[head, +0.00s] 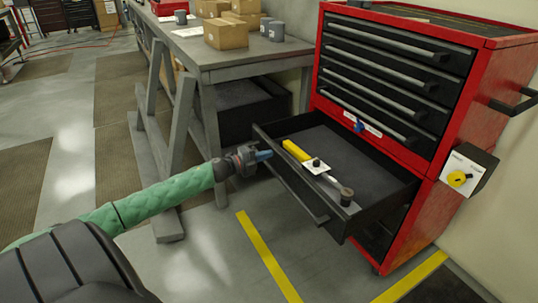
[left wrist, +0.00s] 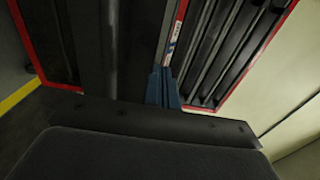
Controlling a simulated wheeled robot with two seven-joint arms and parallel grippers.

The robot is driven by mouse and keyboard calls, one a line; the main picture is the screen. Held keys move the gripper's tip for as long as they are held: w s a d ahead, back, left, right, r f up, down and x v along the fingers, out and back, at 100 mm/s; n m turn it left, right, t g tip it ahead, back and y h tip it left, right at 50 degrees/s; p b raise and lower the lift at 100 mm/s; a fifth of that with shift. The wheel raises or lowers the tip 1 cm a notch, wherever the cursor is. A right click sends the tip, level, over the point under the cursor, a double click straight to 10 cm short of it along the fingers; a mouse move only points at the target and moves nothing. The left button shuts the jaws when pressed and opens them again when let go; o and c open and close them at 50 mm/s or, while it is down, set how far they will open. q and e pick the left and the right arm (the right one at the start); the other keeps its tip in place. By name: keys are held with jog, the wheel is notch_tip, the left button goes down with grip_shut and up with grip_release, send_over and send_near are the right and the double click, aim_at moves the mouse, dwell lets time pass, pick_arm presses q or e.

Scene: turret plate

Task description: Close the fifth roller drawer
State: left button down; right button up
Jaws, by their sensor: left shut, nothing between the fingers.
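The red roller cabinet (head: 483,105) has several black drawers shut in its upper part. Below them, a wide black drawer (head: 283,172) is pulled far out toward the front left. A tool with a yellow handle and a white tag (head: 318,166) lies in it. My left gripper (head: 265,155) is shut and empty, with its blue fingertips close to the outer side of the drawer front. I cannot tell whether they touch it. In the left wrist view the blue fingers (left wrist: 163,87) are together, pointing toward the cabinet. My right gripper is not in view.
A grey workbench (head: 240,62) with cardboard boxes (head: 226,33) stands left of the cabinet, its legs close to my left arm. Open floor with yellow lines lies in front of the drawer.

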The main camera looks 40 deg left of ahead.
pick_arm(q)
jog(key=shift+x, duration=0.9)
jog(key=shift+w, duration=0.1)
